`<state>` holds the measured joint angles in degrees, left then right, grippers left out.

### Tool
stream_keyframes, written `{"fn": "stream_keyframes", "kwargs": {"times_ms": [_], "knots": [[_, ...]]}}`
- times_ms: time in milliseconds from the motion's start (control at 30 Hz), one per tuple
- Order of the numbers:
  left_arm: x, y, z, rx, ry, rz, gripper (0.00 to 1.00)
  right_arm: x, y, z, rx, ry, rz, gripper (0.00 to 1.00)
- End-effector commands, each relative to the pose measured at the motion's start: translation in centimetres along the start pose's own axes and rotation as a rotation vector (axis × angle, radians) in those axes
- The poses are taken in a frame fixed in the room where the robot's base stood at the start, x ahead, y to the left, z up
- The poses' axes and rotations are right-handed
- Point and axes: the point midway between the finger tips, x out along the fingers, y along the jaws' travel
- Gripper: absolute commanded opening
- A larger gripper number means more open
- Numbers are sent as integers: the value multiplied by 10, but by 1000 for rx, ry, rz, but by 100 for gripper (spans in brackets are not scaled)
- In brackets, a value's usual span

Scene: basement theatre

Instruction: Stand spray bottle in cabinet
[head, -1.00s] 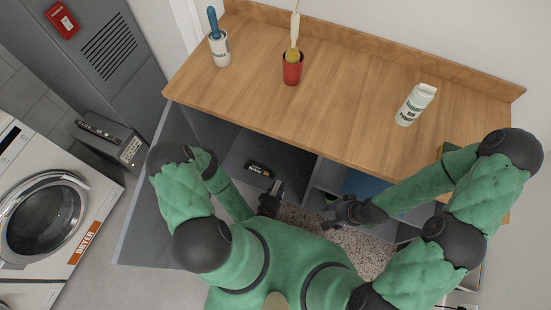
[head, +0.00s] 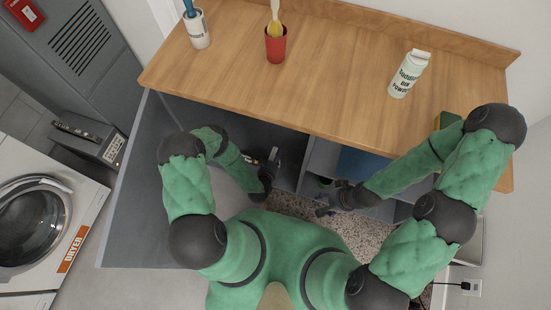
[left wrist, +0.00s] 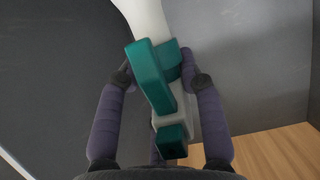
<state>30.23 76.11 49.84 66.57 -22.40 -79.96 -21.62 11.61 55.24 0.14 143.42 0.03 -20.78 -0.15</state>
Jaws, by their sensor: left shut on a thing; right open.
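The spray bottle shows in the left wrist view, with a teal trigger head (left wrist: 150,80) and a white body (left wrist: 145,18) running out of the top of the picture. My left gripper (left wrist: 153,70) is shut on it, one finger on each side of the head. In the head view my left gripper (head: 268,172) is at the open left compartment of the grey cabinet (head: 292,150); I cannot make out the bottle there. My right gripper (head: 325,208) is open and empty, before the cabinet's middle divider.
A wooden countertop (head: 290,95) overhangs the cabinet. A grey panel (head: 130,215) stands at the left. A small dark item (head: 250,158) in the compartment is mostly hidden.

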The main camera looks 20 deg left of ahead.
Motion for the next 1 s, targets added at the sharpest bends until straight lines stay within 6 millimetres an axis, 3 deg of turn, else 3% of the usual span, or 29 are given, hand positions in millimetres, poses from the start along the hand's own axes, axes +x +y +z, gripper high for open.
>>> {"fn": "stream_keyframes", "kwargs": {"times_ms": [233,433,833,867,933,1000], "knots": [[16,-3,6,2,7,-1,0,8,3,0,0,0,0,58],[24,-5,31,1,5,-1,0,21,7,-1,0,0,0,58],[26,-6,33,2,6,-1,0,20,7,-1,0,0,0,58],[25,-5,35,0,1,0,40,20,7,-1,0,0,0,58],[25,-5,35,0,1,0,60,20,7,-1,0,0,0,58],[25,-5,35,0,1,0,61,20,7,-1,0,0,0,58]]}}
